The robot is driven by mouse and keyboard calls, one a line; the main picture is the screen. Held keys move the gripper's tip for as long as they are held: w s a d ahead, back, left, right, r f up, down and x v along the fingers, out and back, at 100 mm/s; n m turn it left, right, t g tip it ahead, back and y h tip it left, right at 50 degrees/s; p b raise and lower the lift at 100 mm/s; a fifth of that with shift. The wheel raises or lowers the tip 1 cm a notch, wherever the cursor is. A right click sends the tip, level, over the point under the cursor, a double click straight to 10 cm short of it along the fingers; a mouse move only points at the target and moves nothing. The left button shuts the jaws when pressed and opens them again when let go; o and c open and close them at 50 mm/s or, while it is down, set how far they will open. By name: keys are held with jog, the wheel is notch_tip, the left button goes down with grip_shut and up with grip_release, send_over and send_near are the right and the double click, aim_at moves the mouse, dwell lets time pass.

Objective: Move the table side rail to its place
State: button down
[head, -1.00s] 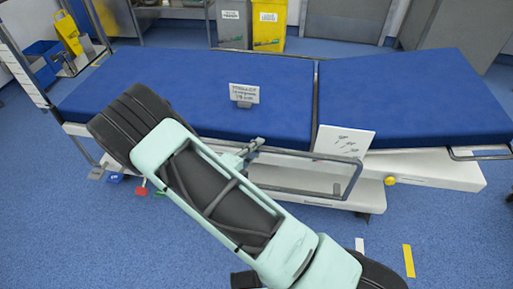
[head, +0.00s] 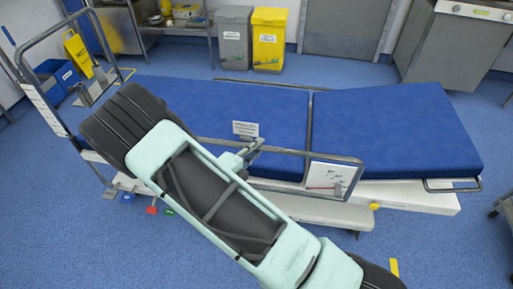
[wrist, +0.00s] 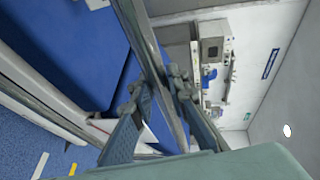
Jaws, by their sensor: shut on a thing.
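The table side rail (head: 300,152) is a grey metal loop in the head view. It shows in front of the near side of the blue operating table (head: 400,130), and its upper bar crosses the mattress in the picture. My gripper (head: 250,151) is shut on the rail's upper bar near its left part. In the wrist view the rail (wrist: 146,50) runs between the two fingers of my gripper (wrist: 162,98). My arm hides part of the rail's left end and the table's near left edge. I cannot tell whether the rail touches the table.
A white card (head: 333,177) stands behind the rail's right end, and a small sign (head: 245,129) stands on the mattress. Grey and yellow bins (head: 269,40) stand behind the table. Coloured pedals (head: 152,210) sit low at the left. The blue floor in front is mostly clear.

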jog(key=shift+w+r, duration=0.1)
jog(key=shift+r, duration=0.25)
jog(key=c, duration=1.8)
grip_release()
jog(key=shift+c, duration=0.2)
jog(key=shift+f, duration=0.1)
jog(key=shift+s+a, duration=0.1)
jog(key=shift+s, duration=0.1)
jog(key=v, duration=1.1)
jog(key=shift+s+a, duration=0.25)
jog(key=shift+s, duration=0.05)
